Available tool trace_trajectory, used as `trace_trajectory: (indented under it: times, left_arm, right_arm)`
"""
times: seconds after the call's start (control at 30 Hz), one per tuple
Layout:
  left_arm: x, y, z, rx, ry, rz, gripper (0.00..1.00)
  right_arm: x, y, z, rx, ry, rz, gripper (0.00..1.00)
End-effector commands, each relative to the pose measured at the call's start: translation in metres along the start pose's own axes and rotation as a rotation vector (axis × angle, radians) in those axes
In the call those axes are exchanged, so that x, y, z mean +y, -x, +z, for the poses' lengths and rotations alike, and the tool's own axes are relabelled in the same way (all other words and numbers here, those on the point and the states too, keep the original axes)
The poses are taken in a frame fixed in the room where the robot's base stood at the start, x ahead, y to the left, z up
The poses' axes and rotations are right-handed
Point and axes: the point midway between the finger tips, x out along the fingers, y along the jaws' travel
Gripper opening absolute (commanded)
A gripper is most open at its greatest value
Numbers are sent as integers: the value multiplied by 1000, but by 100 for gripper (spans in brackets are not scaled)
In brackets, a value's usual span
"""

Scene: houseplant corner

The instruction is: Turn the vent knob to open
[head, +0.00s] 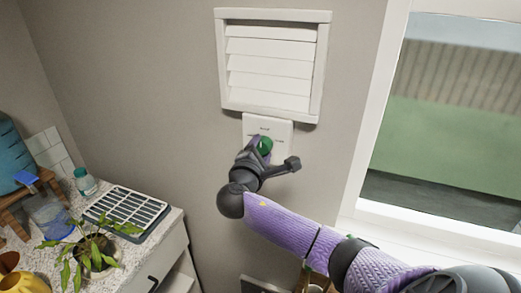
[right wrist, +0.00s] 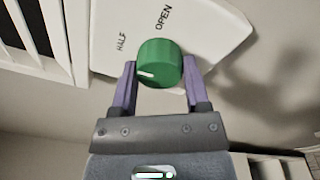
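The green vent knob (head: 265,146) sits on a white plate (head: 281,128) on the wall below the louvred vent (head: 271,62). The vent's slats look closed or nearly so. My right gripper (head: 259,150) is at the knob. In the right wrist view the knob (right wrist: 159,62) lies between the two purple fingertips (right wrist: 160,68), which appear to press on both its sides. Its white mark points to the lower left, away from the OPEN and HALF labels on the plate (right wrist: 205,30). Any other label is hidden. My left gripper is not in view.
A window frame (head: 372,110) stands to the right of the knob. At the lower left a counter (head: 160,240) holds a dark slatted tray (head: 126,214), a leafy plant (head: 95,250), a bottle (head: 85,181) and a blue-handled jug (head: 50,215). The wall around the plate is clear.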

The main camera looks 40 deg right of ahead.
Motion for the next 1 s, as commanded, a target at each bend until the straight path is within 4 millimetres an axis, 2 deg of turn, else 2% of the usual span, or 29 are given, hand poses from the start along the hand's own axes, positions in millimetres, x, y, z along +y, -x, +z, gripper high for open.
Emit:
trace_trajectory:
  times: [0.03, 0.23, 0.57, 1.0]
  left_arm:
    - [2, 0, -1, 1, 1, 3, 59]
    - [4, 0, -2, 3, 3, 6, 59]
    - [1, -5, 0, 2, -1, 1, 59]
    - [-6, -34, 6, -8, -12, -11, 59]
  right_arm:
    - [0, 0, 0, 0, 0, -1, 44]
    - [0, 0, 0, 0, 1, -1, 2]
    - [-2, 0, -1, -2, -55, 2, 1]
    - [-4, 0, -3, -19, -409, 29, 1]
